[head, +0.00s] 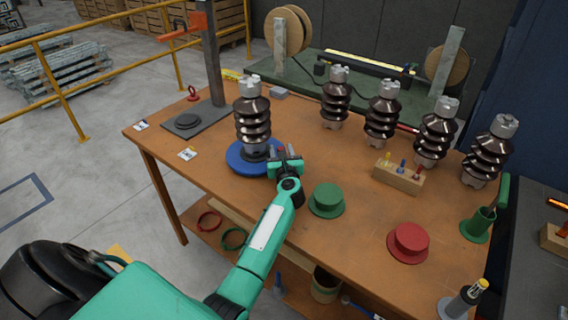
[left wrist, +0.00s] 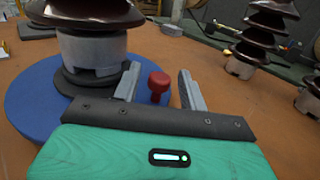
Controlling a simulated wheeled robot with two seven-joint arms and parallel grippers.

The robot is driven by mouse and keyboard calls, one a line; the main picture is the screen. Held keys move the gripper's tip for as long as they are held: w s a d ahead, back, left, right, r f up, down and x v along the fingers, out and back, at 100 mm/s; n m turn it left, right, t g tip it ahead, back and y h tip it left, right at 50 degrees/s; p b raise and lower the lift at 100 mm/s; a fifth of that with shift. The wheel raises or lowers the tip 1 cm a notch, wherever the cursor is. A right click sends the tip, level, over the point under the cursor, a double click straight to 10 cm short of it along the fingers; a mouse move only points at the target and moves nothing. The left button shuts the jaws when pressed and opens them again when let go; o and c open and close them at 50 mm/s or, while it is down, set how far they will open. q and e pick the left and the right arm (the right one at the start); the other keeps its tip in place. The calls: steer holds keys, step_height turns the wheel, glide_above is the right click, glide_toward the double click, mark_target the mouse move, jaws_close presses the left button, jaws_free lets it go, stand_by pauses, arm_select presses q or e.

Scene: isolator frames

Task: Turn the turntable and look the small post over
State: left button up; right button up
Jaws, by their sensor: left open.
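The blue turntable (head: 238,166) lies on the wooden table, left of centre. A dark brown ribbed post (head: 252,118) with grey end caps stands upright on it; its lower part (left wrist: 92,50) shows in the left wrist view. My left gripper (head: 287,155) is at the turntable's right edge, low over the table. Its two fingers are open. In the left wrist view a red knob (left wrist: 158,80) stands between the fingers, with a gap on both sides. What the knob's foot joins is hidden behind the gripper. My right gripper is not in view.
Several similar posts (head: 382,112) stand along the back right. A wooden block (head: 398,177) with coloured pegs, a green flanged piece (head: 326,201) and a red one (head: 408,243) are to the right. A dark plate with an upright column (head: 212,60) stands at the left.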

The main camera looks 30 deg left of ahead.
arm_select(q)
steer(key=b+v, duration=0.1)
steer(key=v, duration=1)
steer(key=shift+s+d+f+b, duration=0.1)
steer(key=shift+s+d+b, duration=0.05)
steer(key=shift+s+b, duration=0.2)
steer(key=shift+s+d, duration=0.45)
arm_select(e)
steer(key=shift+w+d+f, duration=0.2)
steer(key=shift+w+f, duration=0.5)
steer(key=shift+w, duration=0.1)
